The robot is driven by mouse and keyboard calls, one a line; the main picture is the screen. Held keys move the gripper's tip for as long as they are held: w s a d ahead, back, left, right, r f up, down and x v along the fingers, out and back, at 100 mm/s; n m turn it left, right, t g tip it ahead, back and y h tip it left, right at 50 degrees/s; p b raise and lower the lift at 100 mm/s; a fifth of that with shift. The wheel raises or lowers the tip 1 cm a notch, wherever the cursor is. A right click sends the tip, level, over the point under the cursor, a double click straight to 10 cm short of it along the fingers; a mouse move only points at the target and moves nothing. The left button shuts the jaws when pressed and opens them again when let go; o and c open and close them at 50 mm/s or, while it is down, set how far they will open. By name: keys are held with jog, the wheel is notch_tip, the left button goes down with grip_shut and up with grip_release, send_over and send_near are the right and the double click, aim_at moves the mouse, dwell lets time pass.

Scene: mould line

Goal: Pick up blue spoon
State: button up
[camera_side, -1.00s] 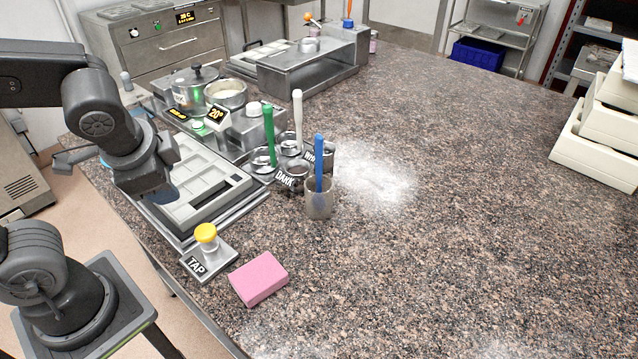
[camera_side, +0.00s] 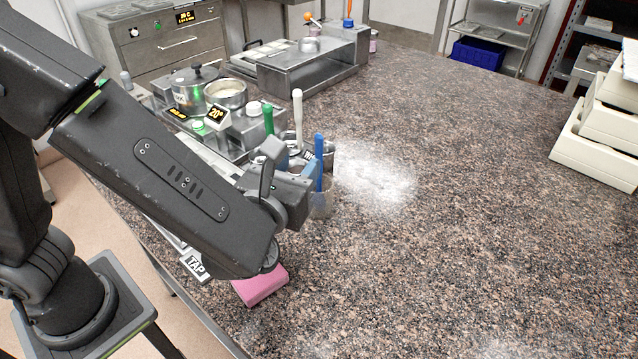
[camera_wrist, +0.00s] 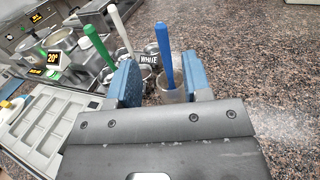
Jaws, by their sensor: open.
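The blue spoon (camera_side: 319,165) stands upright in a small metal cup (camera_side: 321,203), handle up. In the wrist view the blue spoon (camera_wrist: 164,52) rises from the cup (camera_wrist: 172,92) between my two blue fingertips, with a gap on each side. My gripper (camera_wrist: 162,82) is open and empty, level with the cup. In the side view my gripper (camera_side: 300,180) is at the left of the spoon, and it hides part of the cup.
A green spoon (camera_wrist: 97,44) and a white spoon (camera_wrist: 120,30) stand in cups just left. A pink block (camera_side: 263,287) lies under my arm. Pots (camera_side: 195,90) stand behind. The counter to the right is clear except white powder (camera_side: 375,180) and stacked cream trays (camera_side: 600,140).

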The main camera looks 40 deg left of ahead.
aim_at(317, 145)
jog(key=x, duration=0.5)
jog(key=shift+w+a, duration=0.2)
jog(key=shift+w, duration=0.1)
jog(key=shift+f+x, duration=0.2)
jog(key=shift+x, duration=0.65)
jog(key=shift+f+x, duration=0.15)
jog(key=shift+x, duration=0.75)
jog(key=shift+f+x, duration=0.2)
jog(key=shift+x, duration=0.65)
jog(key=shift+d, duration=0.15)
grip_shut()
